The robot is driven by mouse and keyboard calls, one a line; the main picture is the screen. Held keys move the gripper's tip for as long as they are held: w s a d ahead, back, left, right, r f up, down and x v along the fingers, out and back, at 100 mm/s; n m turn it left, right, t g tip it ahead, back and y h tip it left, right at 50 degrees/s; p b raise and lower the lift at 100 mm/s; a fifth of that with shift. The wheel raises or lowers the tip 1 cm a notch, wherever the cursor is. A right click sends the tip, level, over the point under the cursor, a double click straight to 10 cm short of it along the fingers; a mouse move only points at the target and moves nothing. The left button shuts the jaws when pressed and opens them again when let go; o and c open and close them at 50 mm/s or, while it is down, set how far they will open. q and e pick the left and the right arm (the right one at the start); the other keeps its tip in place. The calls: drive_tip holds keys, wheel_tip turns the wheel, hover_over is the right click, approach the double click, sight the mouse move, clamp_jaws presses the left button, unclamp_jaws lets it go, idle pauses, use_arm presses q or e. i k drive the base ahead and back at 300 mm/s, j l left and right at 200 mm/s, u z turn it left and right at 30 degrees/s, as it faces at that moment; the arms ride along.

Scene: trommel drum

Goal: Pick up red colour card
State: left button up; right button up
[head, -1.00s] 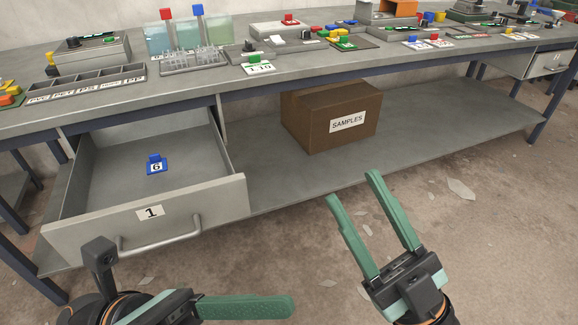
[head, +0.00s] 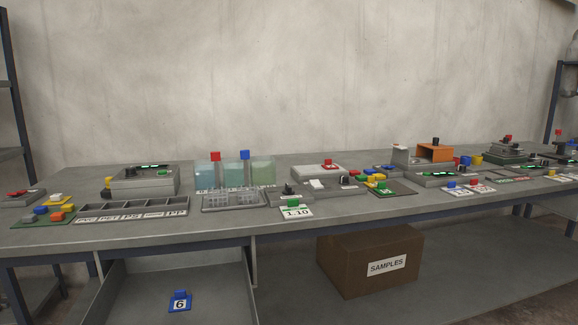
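Several red items show on the long grey bench (head: 350,213), and I cannot tell which is the red colour card. A card with a red grip (head: 477,186) lies at the right, beside one with a blue grip (head: 452,188). A small red piece (head: 327,164) sits on a pale box at the centre back. A red block (head: 215,156) stands above the clear panels. More red (head: 17,192) shows at the far left. Neither of my grippers is in view.
The open drawer (head: 240,290) below the bench holds a blue-gripped card marked 6 (head: 180,302). A brown SAMPLES box (head: 340,265) stands on the lower shelf. A divided tray (head: 130,208) and a green-gripped card marked 1.10 (head: 296,211) are near the front edge.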

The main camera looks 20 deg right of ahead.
sight(328, 165)
drive_tip(key=i+l+u, duration=0.1)
drive_tip(key=l+u, duration=0.15)
drive_tip(key=l, duration=0.2)
drive_tip(key=l+u, duration=0.25)
drive_tip(key=l, duration=0.15)
drive_tip(key=l+u, duration=0.15)
drive_tip(key=l, duration=0.8)
